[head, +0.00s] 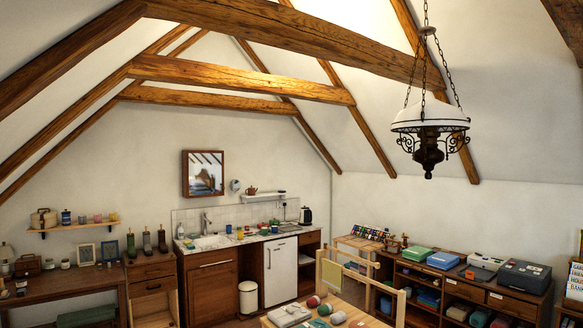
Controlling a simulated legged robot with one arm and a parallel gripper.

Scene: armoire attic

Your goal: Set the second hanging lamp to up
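One hanging lamp (430,128) shows in the head view, at the upper right. It has a white shade, a dark ornate body below it with scrolled brackets, and chains that run up past a dark ring toward the top edge. It hangs clear in the air, in front of the wooden beams. I see no other hanging lamp in this view, so I cannot tell which one this is. My gripper and arm are not in view.
A counter with a sink (212,241) lines the back wall. A low shelf unit (470,290) with boxes is at right, a desk (70,285) at left. Roof beams (240,78) cross overhead.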

